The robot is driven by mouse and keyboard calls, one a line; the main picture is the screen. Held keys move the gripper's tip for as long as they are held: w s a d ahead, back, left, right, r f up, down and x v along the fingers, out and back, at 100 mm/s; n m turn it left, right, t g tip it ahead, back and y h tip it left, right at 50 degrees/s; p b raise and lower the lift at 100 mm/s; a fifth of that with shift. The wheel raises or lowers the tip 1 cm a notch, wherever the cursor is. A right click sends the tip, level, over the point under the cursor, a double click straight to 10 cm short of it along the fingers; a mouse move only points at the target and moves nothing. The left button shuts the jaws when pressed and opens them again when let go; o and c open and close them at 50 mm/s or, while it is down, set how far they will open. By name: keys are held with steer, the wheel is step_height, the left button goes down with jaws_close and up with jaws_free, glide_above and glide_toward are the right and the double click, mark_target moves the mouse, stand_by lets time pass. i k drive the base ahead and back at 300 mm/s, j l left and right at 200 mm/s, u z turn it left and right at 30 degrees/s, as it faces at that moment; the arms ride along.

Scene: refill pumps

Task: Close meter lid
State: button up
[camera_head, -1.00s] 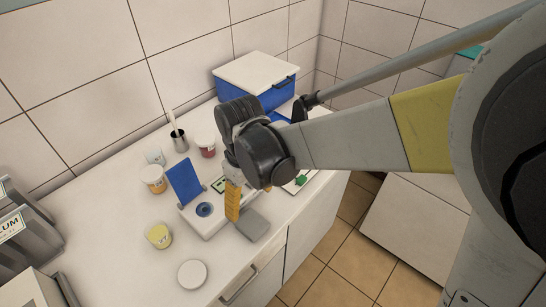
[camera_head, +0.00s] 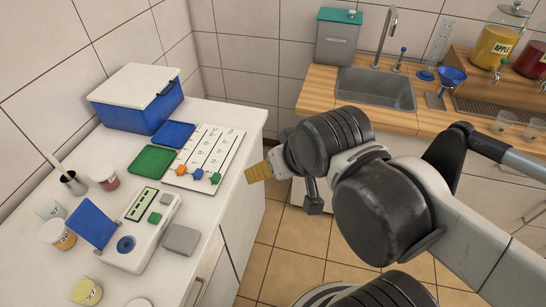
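The meter (camera_head: 158,232) is a white box on the white counter at the lower left, with a small screen, a green button and a round blue well (camera_head: 125,244). Its blue lid (camera_head: 92,224) stands open, tilted up at the meter's left side, with the well uncovered. My gripper (camera_head: 255,172) is to the right of the meter, past the counter's front edge, touching nothing that I can see. Only its yellow finger end shows, pointing left; the rest is hidden behind my arm's dark joints, so its opening is unclear.
A grey block (camera_head: 181,240) lies right of the meter. Cups, including an orange-labelled one (camera_head: 62,236), stand left of it. Behind are a green mat (camera_head: 152,162), a chart board (camera_head: 210,150) with coloured pegs, and a blue cooler (camera_head: 130,108). A sink counter (camera_head: 320,90) is across the floor.

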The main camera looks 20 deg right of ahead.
mark_target(88, 221)
steer(key=u, duration=1.4)
steer(key=i+j+z, duration=0.1)
steer(key=i, duration=0.45)
steer(key=j, duration=0.1)
